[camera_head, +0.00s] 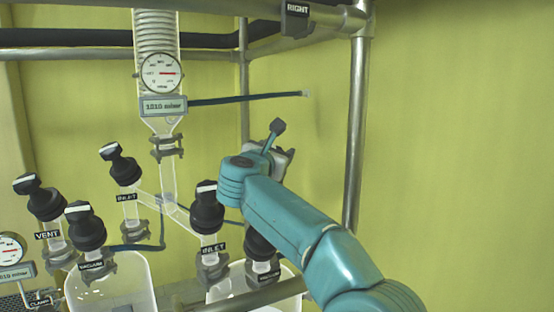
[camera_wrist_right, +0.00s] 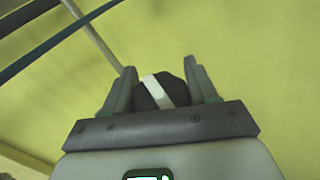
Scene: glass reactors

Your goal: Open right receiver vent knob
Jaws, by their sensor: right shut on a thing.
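My right gripper (camera_head: 283,160) is at the end of the teal arm, right of the glass column, and its fingers are mostly hidden by my own wrist in the head view. In the right wrist view, the right gripper (camera_wrist_right: 160,82) has its two fingers on either side of a black knob (camera_wrist_right: 152,91) with a white stripe, and it is shut on it. The stripe runs at a slant. I take this knob to be the right receiver vent knob; its label does not show. In the head view the knob is hidden behind my arm. My left gripper is not in view.
Black INLET knobs (camera_head: 207,207) and (camera_head: 122,165), a VENT knob (camera_head: 42,197) and VACUUM knobs (camera_head: 85,226) and (camera_head: 261,243) stand close by. A metal post (camera_head: 356,120) and a blue hose (camera_head: 245,98) are near my arm.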

